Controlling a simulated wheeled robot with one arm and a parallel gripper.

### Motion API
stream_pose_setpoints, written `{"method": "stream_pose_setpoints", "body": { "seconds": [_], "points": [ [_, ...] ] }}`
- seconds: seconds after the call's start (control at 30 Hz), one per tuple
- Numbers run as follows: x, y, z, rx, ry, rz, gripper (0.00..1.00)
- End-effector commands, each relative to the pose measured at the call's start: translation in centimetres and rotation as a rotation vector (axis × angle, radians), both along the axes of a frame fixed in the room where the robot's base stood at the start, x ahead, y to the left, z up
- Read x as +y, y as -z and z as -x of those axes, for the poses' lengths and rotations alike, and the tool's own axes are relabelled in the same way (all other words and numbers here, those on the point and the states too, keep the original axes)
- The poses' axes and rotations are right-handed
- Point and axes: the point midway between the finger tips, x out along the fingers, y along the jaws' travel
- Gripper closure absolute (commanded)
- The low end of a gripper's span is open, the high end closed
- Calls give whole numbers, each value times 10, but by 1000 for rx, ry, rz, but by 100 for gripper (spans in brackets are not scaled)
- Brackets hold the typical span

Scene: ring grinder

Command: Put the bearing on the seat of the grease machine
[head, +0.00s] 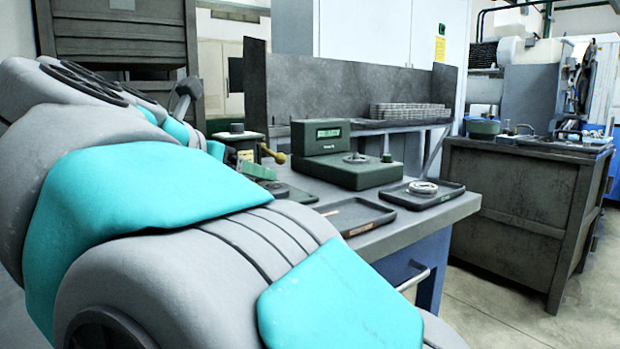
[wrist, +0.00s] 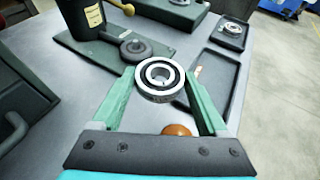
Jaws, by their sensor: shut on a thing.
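The bearing (wrist: 148,92), a silver ring with a dark band and an open centre, is between the fingertips of my gripper (wrist: 160,84) in the wrist view. The green fingers are shut on its sides and it looks held above the table. Beyond it, slightly left, is the grease machine (wrist: 90,20), with a dark body, a yellow-knobbed lever and a flat base. Its round dark seat (wrist: 136,50) shows just past the bearing and looks empty. In the head view the grease machine (head: 238,146) is partly hidden by my arm. The held bearing cannot be made out there.
A dark tray (wrist: 237,84) with a label lies right of my gripper. A smaller tray (head: 447,199) holding a ring-shaped part stands beyond it. A green device with a display (head: 320,137) stands at the table's back. An orange knob (wrist: 177,130) shows between my fingers.

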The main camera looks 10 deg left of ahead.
Motion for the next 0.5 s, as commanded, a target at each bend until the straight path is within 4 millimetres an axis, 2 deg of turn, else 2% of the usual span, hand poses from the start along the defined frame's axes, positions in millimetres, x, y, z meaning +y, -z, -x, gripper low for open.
{"method": "stream_pose_setpoints", "body": {
  "seconds": [0.17, 0.5],
  "points": [
    [5, 1, -31, -1, 2, 2, 96],
    [16, 7, -112, -1, 4, 0, 96]
  ]
}}
